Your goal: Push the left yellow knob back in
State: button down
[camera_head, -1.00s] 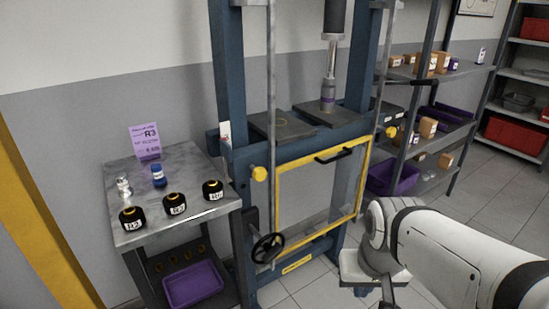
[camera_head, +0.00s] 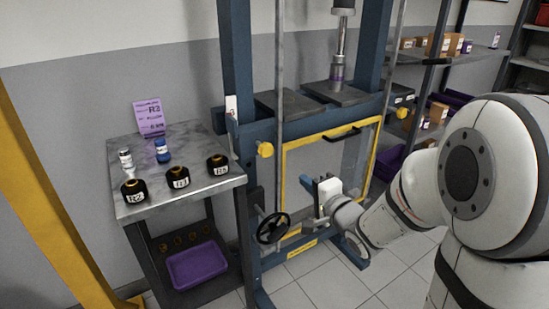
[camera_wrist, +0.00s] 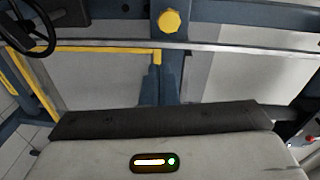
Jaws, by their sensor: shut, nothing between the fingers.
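The left yellow knob (camera_head: 265,149) sticks out from the front of the press's left blue post, by the upper left corner of the yellow-framed guard. The right yellow knob (camera_head: 402,112) is on the far side of the press. My gripper (camera_head: 312,196) is shut and empty, low in front of the guard's lower part. It is below and to the right of the left knob, clearly apart from it. A yellow knob (camera_wrist: 169,21) shows at the top of the wrist view; I cannot tell which.
The yellow-framed guard (camera_head: 330,134) has a black handle. A black handwheel (camera_head: 273,228) sits left of my gripper. A grey metal table (camera_head: 207,176) with black cylinders and a purple sign stands left of the press. Shelves stand at the right.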

jog(key=a+y, duration=0.1)
send_near(268, 152)
jog(key=shift+m, duration=0.3)
jog(key=x, duration=0.6)
jog(key=shift+w+a+b, duration=0.3)
jog(key=shift+d, duration=0.1)
